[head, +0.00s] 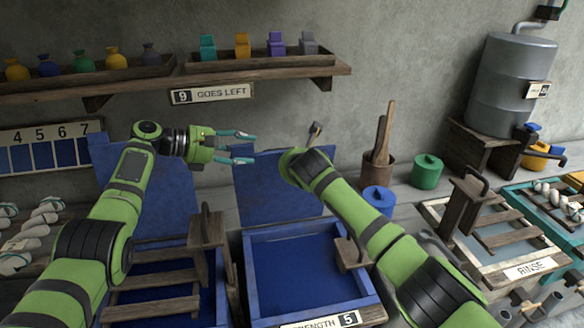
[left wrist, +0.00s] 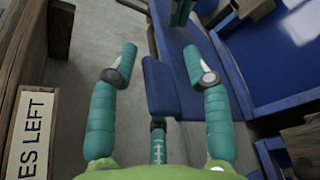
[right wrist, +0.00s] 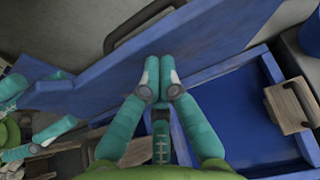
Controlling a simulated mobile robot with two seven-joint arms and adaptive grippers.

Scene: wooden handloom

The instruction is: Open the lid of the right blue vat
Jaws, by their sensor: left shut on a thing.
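The right blue vat (head: 312,313) stands open, with dark blue inside. Its lid (head: 282,190) is raised and leans back toward the wall; in the right wrist view the lid (right wrist: 95,85) bears a dark handle (right wrist: 140,24). My right gripper (right wrist: 160,88) has its fingertips together against or just before this lid; contact is unclear, and the forearm hides it in the head view. My left gripper (head: 245,148) is above and between the two raised lids. Its fingers stand apart in the left wrist view (left wrist: 162,58), with a blue panel (left wrist: 160,88) showing between them; a grip is not visible.
The left vat's lid (head: 165,205) is also raised. A wooden block (head: 350,253) sits on the right vat's rim. Blue and green jars (head: 426,172) and a tool pot (head: 377,172) stand to the right.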

